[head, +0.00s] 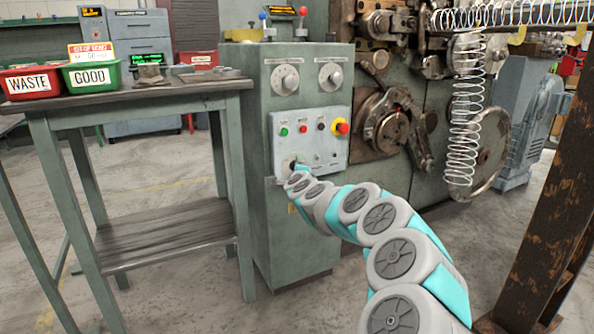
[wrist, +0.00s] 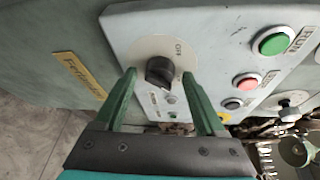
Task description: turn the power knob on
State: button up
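The power knob (wrist: 159,71) is a black round knob on a pale disc plate (wrist: 151,48), with the word OFF readable at its upper right. My gripper (wrist: 158,77) is open, with one green finger on each side of the knob. A gap shows between the knob and each fingertip, most clearly on the right. I cannot tell how deep the fingers reach along the knob. In the head view my arm comes in from the lower right to the lower left of the control panel (head: 337,160), and its end largely hides the knob.
A green button (wrist: 273,42), a red button (wrist: 246,81) and a black button (wrist: 232,103) sit right of the knob. A red emergency stop (head: 342,127) is at the panel's right. A table (head: 150,95) with bins stands left. A rusty post (head: 548,200) stands right.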

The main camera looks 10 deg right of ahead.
jog(key=shift+s, duration=0.1)
jog(key=s+r, duration=0.1)
jog(key=s, duration=0.6)
jog(key=shift+s+a, duration=0.25)
dwell(0.4)
